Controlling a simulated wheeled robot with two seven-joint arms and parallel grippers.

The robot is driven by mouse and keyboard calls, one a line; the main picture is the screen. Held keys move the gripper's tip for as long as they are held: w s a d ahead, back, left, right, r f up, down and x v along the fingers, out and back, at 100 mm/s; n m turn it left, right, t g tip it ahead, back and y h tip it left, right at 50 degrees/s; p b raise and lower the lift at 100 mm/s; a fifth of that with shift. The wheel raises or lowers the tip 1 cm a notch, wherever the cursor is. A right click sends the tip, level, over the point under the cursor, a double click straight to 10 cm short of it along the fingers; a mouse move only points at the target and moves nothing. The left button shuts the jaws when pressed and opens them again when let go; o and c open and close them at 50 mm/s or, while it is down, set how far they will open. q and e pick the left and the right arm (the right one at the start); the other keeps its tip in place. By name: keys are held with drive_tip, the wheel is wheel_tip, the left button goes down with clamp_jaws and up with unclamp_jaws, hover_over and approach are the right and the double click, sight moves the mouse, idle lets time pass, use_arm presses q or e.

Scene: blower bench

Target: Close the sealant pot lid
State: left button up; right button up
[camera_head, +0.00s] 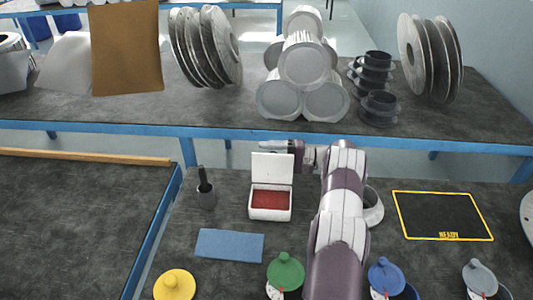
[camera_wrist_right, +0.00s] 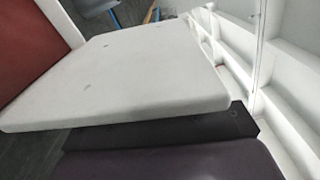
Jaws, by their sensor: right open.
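The sealant pot, which I take to be the white square box with a red inside (camera_head: 270,203), stands on the near bench. Its white lid (camera_head: 272,167) is hinged at the back and stands open, roughly upright. My right gripper (camera_head: 297,148) is open at the back right of the lid, partly hidden by it. In the right wrist view the lid (camera_wrist_right: 125,75) fills much of the picture, with the red inside (camera_wrist_right: 30,50) at the left. A dark part of my gripper shows just below the lid edge; whether it touches cannot be told. My left gripper is not in view.
A dark cup with a brush (camera_head: 206,193) stands left of the pot. A blue cloth (camera_head: 229,245) lies in front. Pots with green (camera_head: 286,270) and blue (camera_head: 385,276) lids stand nearer. A white bowl (camera_head: 373,207) sits right, partly behind my arm.

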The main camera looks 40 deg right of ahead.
drive_tip(key=shift+w+a, duration=0.1)
drive_tip(key=shift+a, duration=0.1)
clamp_jaws()
